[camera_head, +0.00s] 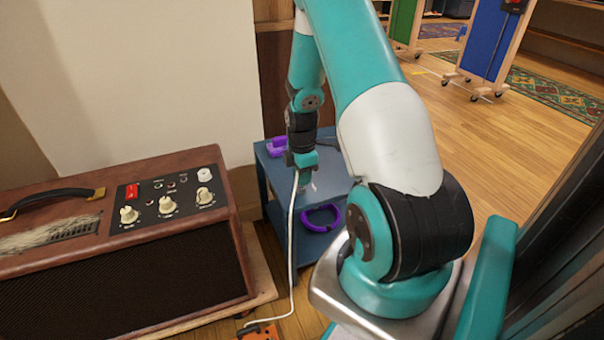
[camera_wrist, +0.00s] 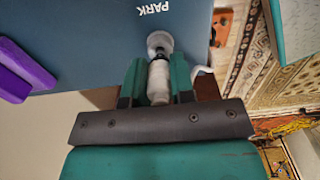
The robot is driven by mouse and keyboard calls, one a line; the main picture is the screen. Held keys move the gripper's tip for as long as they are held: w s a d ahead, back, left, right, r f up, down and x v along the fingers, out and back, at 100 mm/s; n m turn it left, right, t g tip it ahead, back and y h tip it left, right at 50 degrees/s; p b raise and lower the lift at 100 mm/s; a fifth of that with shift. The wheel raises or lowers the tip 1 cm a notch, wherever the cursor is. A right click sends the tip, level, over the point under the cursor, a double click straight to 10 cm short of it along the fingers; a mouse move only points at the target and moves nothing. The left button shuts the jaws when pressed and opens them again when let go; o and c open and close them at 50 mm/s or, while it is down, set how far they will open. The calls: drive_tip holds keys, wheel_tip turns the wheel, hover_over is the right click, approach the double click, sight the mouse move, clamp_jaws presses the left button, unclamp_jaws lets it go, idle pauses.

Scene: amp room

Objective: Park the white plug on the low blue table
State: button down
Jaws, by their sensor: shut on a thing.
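The white plug (camera_wrist: 158,72) sits upright in the wrist view between the two green fingers of my gripper (camera_wrist: 157,84), which is shut on it. Its round end points towards the low blue table (camera_wrist: 95,50), whose top carries the word PARK. In the head view my gripper (camera_head: 303,163) is over the front part of the low blue table (camera_head: 268,178). A white cable (camera_head: 292,240) hangs from my gripper past the table's left front side to the floor. Whether the plug touches the tabletop cannot be told; my arm hides part of the table.
A purple object (camera_head: 277,146) lies on the tabletop's back left, and a purple ring-like one (camera_head: 322,217) is on the lower shelf. A brown amplifier (camera_head: 120,240) stands left. An orange box (camera_head: 258,332) is at the cable's lower end. Open wooden floor (camera_head: 480,150) lies right.

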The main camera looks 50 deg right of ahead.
drive_tip(key=shift+f+b, duration=0.4)
drive_tip(key=shift+f, duration=0.55)
idle(0.5)
drive_tip(key=c, duration=0.9)
unclamp_jaws()
wheel_tip(320, 180, up, 18)
drive_tip(key=p, duration=0.6)
drive_tip(key=shift+f, duration=0.25)
